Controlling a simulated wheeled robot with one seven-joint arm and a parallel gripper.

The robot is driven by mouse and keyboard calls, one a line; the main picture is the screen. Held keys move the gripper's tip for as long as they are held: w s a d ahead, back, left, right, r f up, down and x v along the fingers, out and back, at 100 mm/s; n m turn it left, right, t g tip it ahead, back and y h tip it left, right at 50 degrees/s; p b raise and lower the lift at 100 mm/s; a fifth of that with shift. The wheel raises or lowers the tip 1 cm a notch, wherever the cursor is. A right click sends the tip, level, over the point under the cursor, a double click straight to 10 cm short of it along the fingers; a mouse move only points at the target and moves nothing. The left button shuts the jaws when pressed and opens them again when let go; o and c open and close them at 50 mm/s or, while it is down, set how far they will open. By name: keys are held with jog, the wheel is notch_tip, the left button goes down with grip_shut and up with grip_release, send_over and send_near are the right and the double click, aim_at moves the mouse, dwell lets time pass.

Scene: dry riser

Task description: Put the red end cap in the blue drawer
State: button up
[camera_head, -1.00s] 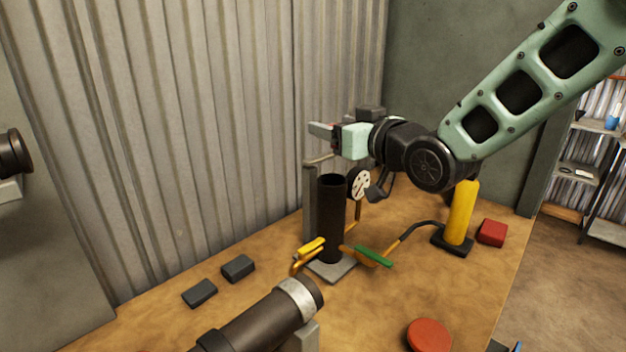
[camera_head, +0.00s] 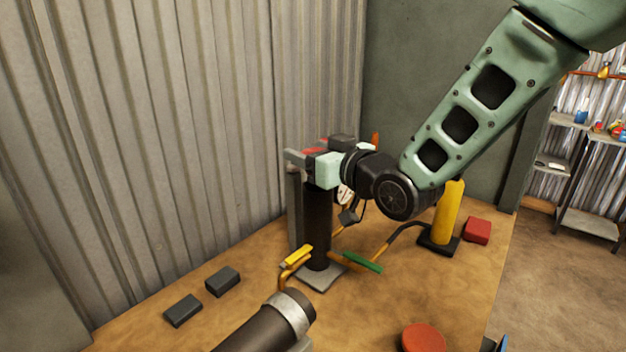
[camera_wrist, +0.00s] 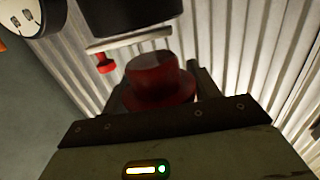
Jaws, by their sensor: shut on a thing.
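My gripper (camera_head: 306,155) is at the top of the upright dark pipe (camera_head: 317,230), in front of the corrugated wall. It is shut on the red end cap (camera_wrist: 155,80), a flanged, hat-shaped piece that fills the space between the fingers in the wrist view. Only slivers of red show at the fingers in the head view. The gripper hides the pipe's mouth, so I cannot tell whether the cap touches the pipe. No blue drawer is clearly in view; a small blue edge (camera_head: 502,344) shows at the bottom of the head view.
The bench holds a yellow cylinder (camera_head: 448,213) on a black base, a red block (camera_head: 477,230), a red disc (camera_head: 424,339) and two dark blocks (camera_head: 222,281). Yellow and green handles (camera_head: 362,261) stick out around the pipe. A horizontal pipe (camera_head: 262,328) lies in front.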

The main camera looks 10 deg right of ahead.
jog(key=shift+f, duration=2.4)
jog(key=shift+f, duration=0.2)
jog(key=o, duration=1.1)
